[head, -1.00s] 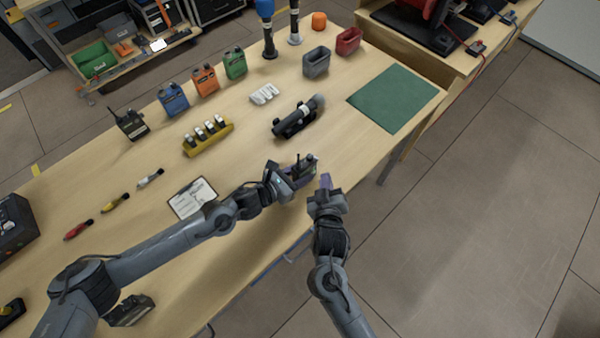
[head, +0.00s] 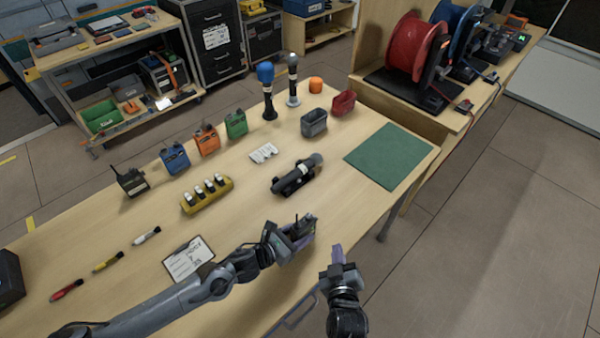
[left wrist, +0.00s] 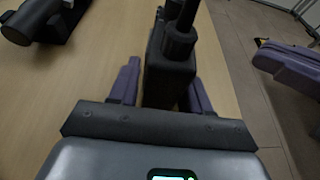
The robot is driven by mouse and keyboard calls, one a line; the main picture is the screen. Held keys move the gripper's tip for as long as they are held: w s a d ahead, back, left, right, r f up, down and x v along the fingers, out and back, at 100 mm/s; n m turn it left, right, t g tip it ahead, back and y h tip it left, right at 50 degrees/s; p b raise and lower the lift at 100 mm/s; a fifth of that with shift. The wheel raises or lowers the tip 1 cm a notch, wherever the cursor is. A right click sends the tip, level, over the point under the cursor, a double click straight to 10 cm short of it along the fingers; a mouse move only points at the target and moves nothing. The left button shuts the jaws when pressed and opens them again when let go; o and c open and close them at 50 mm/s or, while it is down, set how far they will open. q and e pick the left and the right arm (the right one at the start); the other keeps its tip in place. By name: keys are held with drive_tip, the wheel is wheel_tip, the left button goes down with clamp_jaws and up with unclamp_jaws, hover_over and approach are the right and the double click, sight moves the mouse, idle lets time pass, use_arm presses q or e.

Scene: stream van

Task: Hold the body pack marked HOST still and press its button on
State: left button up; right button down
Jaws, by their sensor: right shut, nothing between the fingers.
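A black body pack (head: 299,229) with short upright antennas stands near the table's front edge; its HOST marking is not readable. My left gripper (head: 292,240) is shut on it, with a purple finger along each side. The left wrist view shows the black pack (left wrist: 170,75) upright between the fingers, its dark knob or antenna base on top. The button cannot be made out. My right gripper (head: 337,254) is shut and empty, just right of the pack and apart from it, beyond the table edge. It also shows at the right of the left wrist view (left wrist: 285,62).
Blue (head: 174,158), orange (head: 206,141) and green (head: 236,125) packs and a black pack (head: 132,181) stand at the back. A yellow battery holder (head: 206,196), a microphone in a cradle (head: 297,175), a clipboard (head: 188,259) and a green mat (head: 389,157) lie nearer.

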use_arm(q)
drive_tip(key=o, duration=0.4)
drive_tip(key=shift+c, duration=0.2)
